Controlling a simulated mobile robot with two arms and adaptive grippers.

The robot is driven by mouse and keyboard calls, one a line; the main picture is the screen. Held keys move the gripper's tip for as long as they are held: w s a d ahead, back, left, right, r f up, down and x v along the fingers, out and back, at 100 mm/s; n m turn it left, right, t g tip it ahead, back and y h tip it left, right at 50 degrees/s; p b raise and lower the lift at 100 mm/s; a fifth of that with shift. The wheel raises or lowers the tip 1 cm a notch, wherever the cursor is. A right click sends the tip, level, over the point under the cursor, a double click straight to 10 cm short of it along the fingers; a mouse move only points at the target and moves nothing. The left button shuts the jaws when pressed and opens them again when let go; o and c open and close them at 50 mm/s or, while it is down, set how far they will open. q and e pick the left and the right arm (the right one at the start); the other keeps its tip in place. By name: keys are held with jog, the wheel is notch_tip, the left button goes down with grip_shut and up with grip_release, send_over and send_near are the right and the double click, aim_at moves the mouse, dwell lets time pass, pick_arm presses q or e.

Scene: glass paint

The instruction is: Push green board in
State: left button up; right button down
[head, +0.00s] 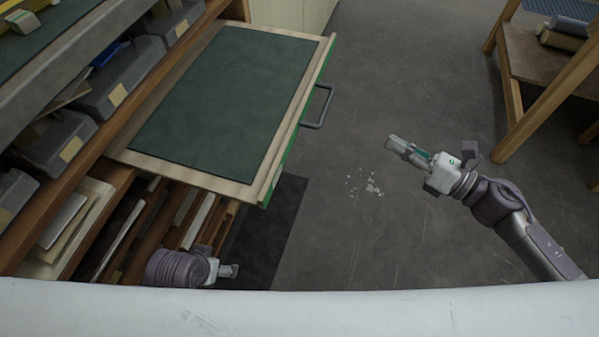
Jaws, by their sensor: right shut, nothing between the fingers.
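The green board (222,95) is a flat dark green panel with a pale wooden border, pulled out of the wooden shelf unit at the left. Its front edge is bright green and carries a dark grey bar handle (319,107). My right gripper (394,143) is shut and empty, over the floor to the right of the handle and apart from it. My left gripper (232,271) shows at the bottom, below the board's near corner; its fingers are small and partly hidden, so I cannot tell their state.
The shelf unit holds grey bins (127,78) with yellow labels and upright boards below. A wooden table (545,62) with rolls stands at the upper right. A dark mat (265,235) and white flecks (372,188) lie on the floor. Floor between handle and table is clear.

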jog(key=s+a+n+g+y+b, duration=0.25)
jog(key=s+a+n+g, duration=0.3)
jog(key=n, duration=0.35)
jog(key=p, duration=0.2)
send_near(289, 149)
jog(key=x, duration=0.5)
jog(key=shift+a+r, duration=0.25)
jog(key=shift+r, duration=0.1)
jog(key=shift+w+a, duration=0.15)
jog(key=shift+a, duration=0.6)
pick_arm(q)
jog(key=v, duration=0.3)
jog(key=shift+s+a+r, duration=0.25)
jog(key=shift+s+r, duration=0.05)
pick_arm(e)
jog(key=shift+a+f, duration=0.15)
jog(key=shift+a, duration=0.05)
jog(key=shift+w, duration=0.1)
